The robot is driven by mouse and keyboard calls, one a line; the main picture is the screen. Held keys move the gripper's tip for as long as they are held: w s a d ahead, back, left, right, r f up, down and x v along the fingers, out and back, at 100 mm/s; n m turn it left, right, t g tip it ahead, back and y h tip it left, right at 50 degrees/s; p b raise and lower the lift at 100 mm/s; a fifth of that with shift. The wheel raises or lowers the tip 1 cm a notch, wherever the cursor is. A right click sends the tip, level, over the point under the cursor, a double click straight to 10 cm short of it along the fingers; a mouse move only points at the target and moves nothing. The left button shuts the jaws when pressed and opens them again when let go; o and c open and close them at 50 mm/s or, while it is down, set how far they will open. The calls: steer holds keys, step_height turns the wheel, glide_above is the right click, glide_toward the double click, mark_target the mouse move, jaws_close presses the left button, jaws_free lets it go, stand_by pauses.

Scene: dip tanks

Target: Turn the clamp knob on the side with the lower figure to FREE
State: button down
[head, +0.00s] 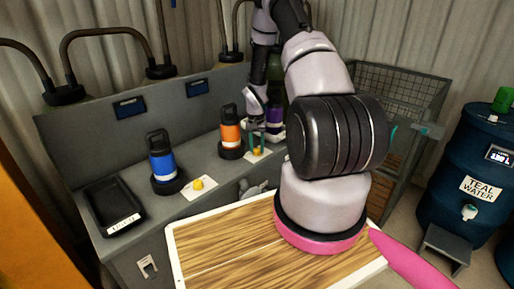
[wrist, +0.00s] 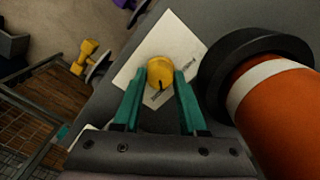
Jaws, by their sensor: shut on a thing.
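My gripper (head: 258,142) reaches down to the bench beside the orange canister. In the wrist view its teal fingers (wrist: 159,92) are closed on both sides of a yellow clamp knob (wrist: 160,72). This knob (head: 257,151) sits on a white plate (wrist: 135,77). A dark mark on the knob points toward the gripper's palm in the wrist view; the plate's lettering is too small to read. Another yellow knob (head: 197,184) sits on a white plate by the blue canister. Two dark displays, left (head: 130,107) and right (head: 198,88), are on the back panel; their figures are unreadable.
The orange canister (head: 231,132) stands close to my gripper, with its black base ring (wrist: 225,70) beside the fingers. The blue canister (head: 163,162) and a black tray (head: 113,203) are farther left. A purple canister (head: 276,120) is partly hidden behind my gripper.

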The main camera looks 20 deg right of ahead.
steer(key=n, duration=0.8)
steer(key=shift+n, duration=0.3)
steer(key=n, duration=0.4)
steer(key=shift+n, duration=2)
steer(key=shift+t, duration=0.3)
steer(key=shift+c, duration=2.3)
jaws_free()
steer(key=shift+r, duration=0.1)
